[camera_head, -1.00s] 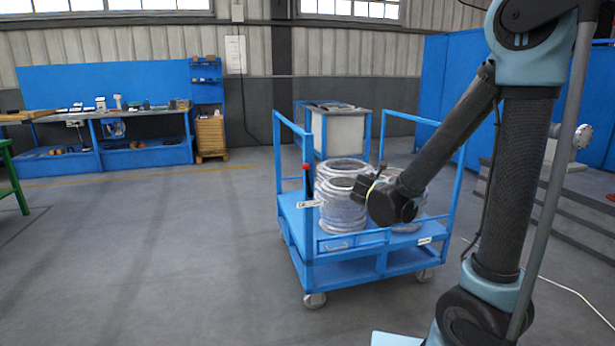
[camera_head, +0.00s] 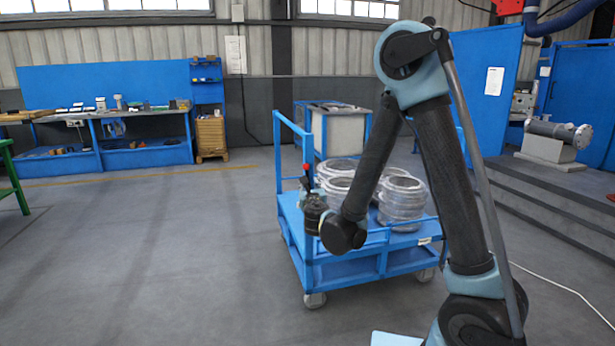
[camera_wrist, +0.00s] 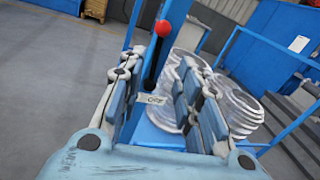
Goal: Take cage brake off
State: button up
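The blue cage cart (camera_head: 365,262) stands on the floor in the middle of the head view. Its brake lever is a black rod with a red ball knob (camera_head: 306,167) at the cart's near left corner post. I see no contact. In the head view my gripper (camera_head: 309,195) is at that corner, partly hidden by my wrist.
Several clear-wrapped ring-shaped parts (camera_head: 402,200) sit on the cart deck, right of the lever. The cart's blue post (camera_head: 279,152) stands close to my gripper. A grey bin (camera_head: 340,134) is behind the cart. The floor (camera_head: 170,250) to the left is clear.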

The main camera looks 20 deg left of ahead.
aim_at(307, 172)
jog(key=x, duration=1.4)
jog(key=shift+w+a, duration=0.1)
jog(key=shift+w, duration=0.15)
grip_shut()
